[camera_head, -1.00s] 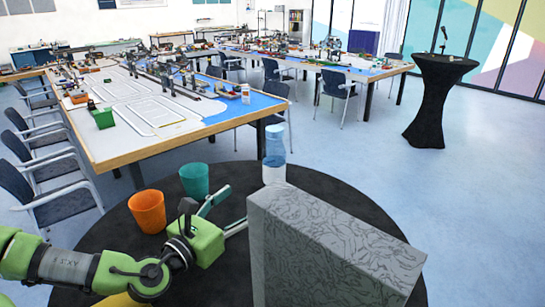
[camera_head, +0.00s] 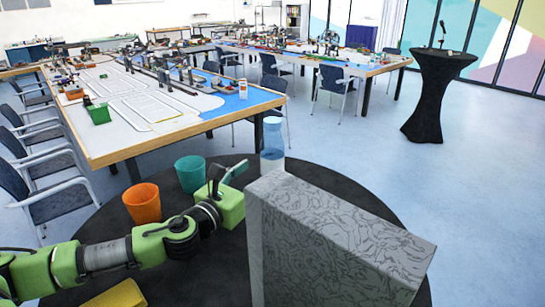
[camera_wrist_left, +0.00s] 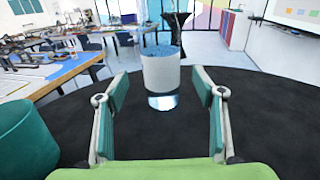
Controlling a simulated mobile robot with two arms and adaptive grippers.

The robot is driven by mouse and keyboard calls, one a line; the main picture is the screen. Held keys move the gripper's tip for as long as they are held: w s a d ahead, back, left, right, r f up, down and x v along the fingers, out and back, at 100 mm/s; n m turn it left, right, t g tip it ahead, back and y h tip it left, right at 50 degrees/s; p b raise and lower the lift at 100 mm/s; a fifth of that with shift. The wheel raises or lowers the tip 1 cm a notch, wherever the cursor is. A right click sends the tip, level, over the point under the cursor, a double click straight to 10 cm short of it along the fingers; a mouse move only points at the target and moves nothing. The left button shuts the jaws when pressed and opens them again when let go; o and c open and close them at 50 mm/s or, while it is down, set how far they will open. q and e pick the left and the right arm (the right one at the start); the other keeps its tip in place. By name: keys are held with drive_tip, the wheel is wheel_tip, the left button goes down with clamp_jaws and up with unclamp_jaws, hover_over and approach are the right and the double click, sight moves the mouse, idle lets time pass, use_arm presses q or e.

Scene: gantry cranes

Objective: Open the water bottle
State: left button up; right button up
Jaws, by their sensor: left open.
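The water bottle (camera_head: 272,161) stands upright on the round black table, behind the grey box's left corner; the box hides its lower part in the head view. It is clear blue with a white band. In the left wrist view both fingers of the gripper (camera_wrist_left: 160,88) are spread wide. My right gripper is out of view.
A large grey patterned box (camera_head: 335,240) stands close on the right of my left gripper. An orange cup (camera_head: 142,203) and a teal cup (camera_head: 190,174) stand to the left. A yellow object (camera_head: 118,296) lies at the front. The black table (camera_head: 385,205) is bare along its right rim.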

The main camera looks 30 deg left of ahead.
sight(266, 168)
use_arm(q)
drive_tip(key=w, duration=0.5)
drive_tip(key=shift+w+d+f+p, duration=0.25)
drive_tip(key=shift+w+d+p, duration=0.05)
drive_tip(key=shift+p, duration=0.1)
drive_tip(key=shift+s, duration=0.1)
drive_tip(key=c, duration=1.3)
